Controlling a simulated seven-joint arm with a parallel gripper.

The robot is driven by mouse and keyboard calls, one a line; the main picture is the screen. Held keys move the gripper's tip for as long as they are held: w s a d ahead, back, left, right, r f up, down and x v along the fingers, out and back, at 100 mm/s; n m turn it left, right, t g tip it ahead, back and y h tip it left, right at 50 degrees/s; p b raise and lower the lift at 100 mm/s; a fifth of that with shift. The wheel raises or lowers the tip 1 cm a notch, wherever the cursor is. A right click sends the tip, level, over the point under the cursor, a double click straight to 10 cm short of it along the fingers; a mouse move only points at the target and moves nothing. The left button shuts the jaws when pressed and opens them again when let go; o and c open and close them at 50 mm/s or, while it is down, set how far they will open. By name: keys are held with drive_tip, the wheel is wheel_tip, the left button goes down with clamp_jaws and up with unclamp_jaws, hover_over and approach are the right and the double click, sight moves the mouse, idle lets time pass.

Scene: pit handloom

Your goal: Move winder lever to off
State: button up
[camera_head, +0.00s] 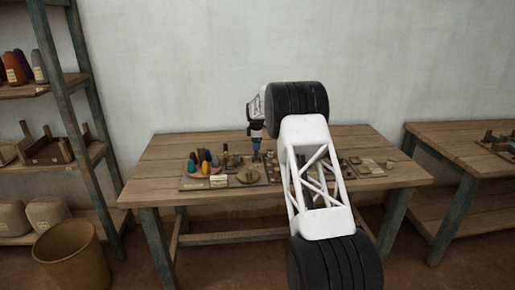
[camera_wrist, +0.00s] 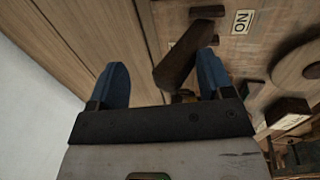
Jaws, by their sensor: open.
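A brown wooden lever (camera_wrist: 184,55), which looks like the winder lever, stands up from a wooden board in the wrist view. A pale label (camera_wrist: 242,21) beside it shows the letters ON, turned upside down. My gripper (camera_wrist: 163,78) is open, with one blue finger on each side of the lever's near end in the picture. The lever appears nearer the right finger; I cannot tell whether they touch. In the head view my gripper (camera_head: 257,153) is low over the middle of the table (camera_head: 170,150). The lever cannot be made out there.
A round tray of coloured yarn cones (camera_head: 204,163) stands left of my gripper. A round wooden disc (camera_wrist: 300,68) and a block (camera_wrist: 288,113) lie right of the lever in the wrist view. Small wooden parts (camera_head: 370,166) lie on the table's right side. The left tabletop is clear.

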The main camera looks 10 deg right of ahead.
drive_tip(key=shift+o, duration=0.2)
drive_tip(key=shift+x, duration=0.85)
drive_tip(key=shift+s+f, duration=0.1)
drive_tip(key=shift+s, duration=0.55)
drive_tip(key=shift+c, duration=0.2)
drive_tip(key=shift+o, duration=0.8)
drive_tip(key=shift+r, duration=0.25)
drive_tip(key=shift+w+v, duration=0.3)
drive_tip(key=shift+v, duration=0.85)
drive_tip(key=shift+w+v, duration=0.25)
drive_tip(key=shift+v, duration=0.9)
drive_tip(key=shift+w+v, duration=0.3)
drive_tip(key=shift+v, duration=0.9)
drive_tip(key=shift+r, duration=0.15)
